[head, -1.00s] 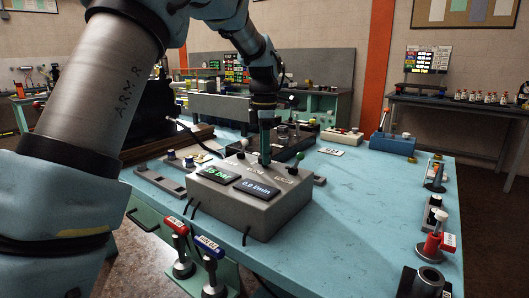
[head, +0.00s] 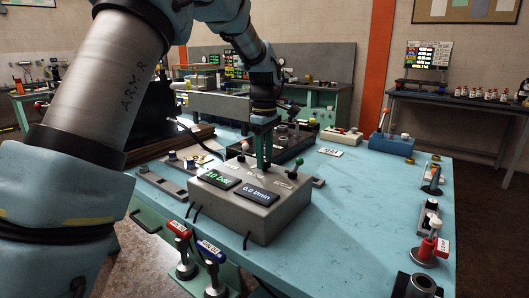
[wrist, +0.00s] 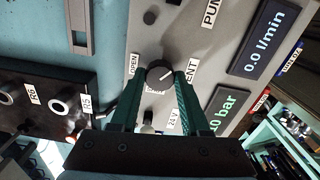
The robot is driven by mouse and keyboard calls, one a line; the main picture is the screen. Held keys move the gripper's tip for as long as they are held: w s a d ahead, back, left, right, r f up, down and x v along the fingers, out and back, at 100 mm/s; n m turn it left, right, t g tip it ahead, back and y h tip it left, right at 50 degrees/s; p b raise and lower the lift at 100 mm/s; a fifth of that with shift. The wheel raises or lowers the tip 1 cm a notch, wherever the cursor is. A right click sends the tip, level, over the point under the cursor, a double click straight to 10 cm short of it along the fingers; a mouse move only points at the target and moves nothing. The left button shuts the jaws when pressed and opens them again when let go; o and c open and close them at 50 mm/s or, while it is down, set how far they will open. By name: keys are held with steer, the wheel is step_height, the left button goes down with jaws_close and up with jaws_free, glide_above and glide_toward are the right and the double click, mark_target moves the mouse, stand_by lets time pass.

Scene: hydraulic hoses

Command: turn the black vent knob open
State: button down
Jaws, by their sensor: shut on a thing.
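The black vent knob (wrist: 158,72) sits on the grey control box, with a VENT label (wrist: 191,71) beside it and an OPEN label (wrist: 134,65) on its other side. My gripper (wrist: 160,78) has its two green fingers on either side of the knob, shut on it. A light pointer line shows on the knob's face; its exact setting is hard to read. In the head view my gripper (head: 264,166) points down onto the grey control box (head: 238,214), and the knob is hidden by the fingers. The pressure display (head: 220,176) reads 10 bar.
A second display (head: 257,193) reads 0.0 l/min. A green-topped lever (head: 299,160) stands close right of my gripper, and a white-topped one (head: 244,147) close left. A black block with ports (wrist: 45,100) lies beside the box.

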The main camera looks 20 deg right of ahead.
steer(key=m+p, duration=0.1)
steer(key=m, duration=0.4)
steer(key=shift+r+m+p, duration=0.1)
steer(key=shift+m+p, duration=0.7)
steer(key=shift+m, duration=1.8)
steer(key=shift+c, duration=1.9)
jaws_free()
step_height(320, 180, up, 11)
steer(key=b, duration=0.2)
